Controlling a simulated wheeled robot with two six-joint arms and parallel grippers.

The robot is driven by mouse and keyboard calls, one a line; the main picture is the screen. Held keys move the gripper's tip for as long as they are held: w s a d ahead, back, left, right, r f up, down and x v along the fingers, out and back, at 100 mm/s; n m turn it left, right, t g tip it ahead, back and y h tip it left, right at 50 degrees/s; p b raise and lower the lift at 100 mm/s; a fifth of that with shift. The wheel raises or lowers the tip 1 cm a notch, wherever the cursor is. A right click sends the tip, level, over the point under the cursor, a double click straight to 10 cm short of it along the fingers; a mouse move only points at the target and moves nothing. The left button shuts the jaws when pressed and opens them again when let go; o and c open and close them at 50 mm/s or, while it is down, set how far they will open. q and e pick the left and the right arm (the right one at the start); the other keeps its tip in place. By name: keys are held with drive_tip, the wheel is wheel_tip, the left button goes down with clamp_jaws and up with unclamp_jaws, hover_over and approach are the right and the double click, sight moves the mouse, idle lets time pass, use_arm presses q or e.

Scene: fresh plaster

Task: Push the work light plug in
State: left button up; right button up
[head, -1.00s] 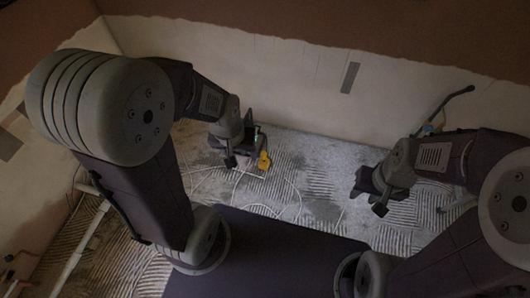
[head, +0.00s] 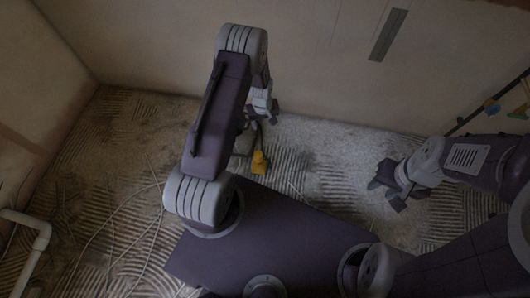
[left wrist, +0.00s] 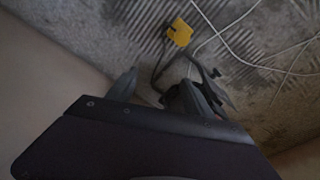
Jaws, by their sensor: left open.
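A small yellow thing (head: 260,162) with dark bent tubing or cable lies on the ridged floor; I cannot tell if it is the work light or its plug. In the left wrist view the yellow part (left wrist: 179,33) lies beyond the fingers, and its dark tubing runs back toward them. My left gripper (head: 264,113) is open above the floor, farther back than the yellow part; its fingers (left wrist: 163,90) stand apart. A small black piece shows beside the right-hand finger. I see no clear socket. My right gripper (head: 384,196) is open and empty over the floor at the right.
Thin pale cables (head: 120,215) lie loose on the floor and also show in the left wrist view (left wrist: 235,25). A white pipe (head: 38,245) stands at the left. A dark strip (head: 388,36) is on the back wall. A long dark bar (head: 492,105) leans at the right.

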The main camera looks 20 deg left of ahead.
use_arm(q)
drive_tip(key=b, duration=0.3)
hover_over(258, 154)
drive_tip(key=w, duration=0.3)
wheel_tip(258, 154, down, 10)
drive_tip(key=shift+g, duration=0.7)
drive_tip(key=s+f+b, duration=0.2)
drive_tip(key=s+f, duration=0.1)
drive_tip(key=shift+d+f, duration=0.15)
drive_tip(key=shift+f, duration=0.15)
drive_tip(key=shift+r, duration=0.1)
use_arm(e)
wheel_tip(258, 154, down, 8)
use_arm(q)
wheel_tip(258, 154, down, 9)
drive_tip(key=b, duration=0.6)
drive_tip(key=shift+w, duration=0.1)
use_arm(e)
wheel_tip(258, 154, down, 6)
use_arm(q)
drive_tip(key=shift+r, duration=0.1)
use_arm(e)
drive_tip(key=shift+f, duration=0.1)
use_arm(q)
clamp_jaws()
